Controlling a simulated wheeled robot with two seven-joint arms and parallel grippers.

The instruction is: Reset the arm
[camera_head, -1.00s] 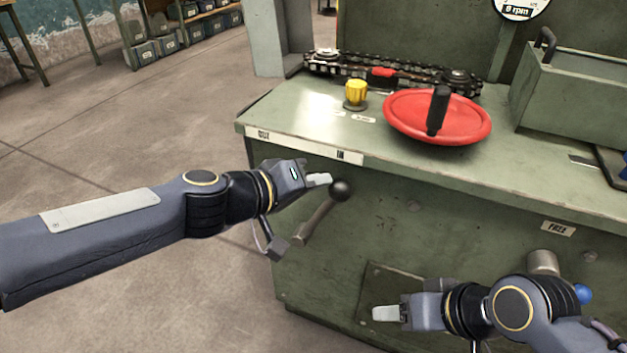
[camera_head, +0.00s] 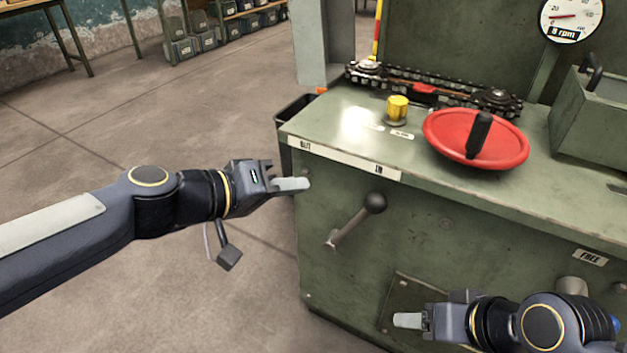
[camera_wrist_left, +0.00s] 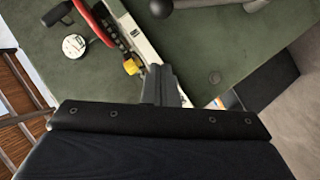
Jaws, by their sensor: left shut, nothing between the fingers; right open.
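My left gripper (camera_head: 291,185) is shut and empty. It hangs in the air in front of the green machine's left edge, left of the black-knobbed lever (camera_head: 358,218) and apart from it. The lever also shows at the top of the left wrist view (camera_wrist_left: 163,7). My right gripper (camera_head: 408,320) is low at the right, in front of a dark plate on the machine's front. Its arm partly hides the fittings behind it.
The green machine (camera_head: 450,235) carries a red handwheel (camera_head: 448,128) with a black handle, a yellow knob (camera_head: 397,108) and a chain (camera_head: 440,88). A gauge (camera_head: 572,17) reads 8 rpm. The floor at left is clear.

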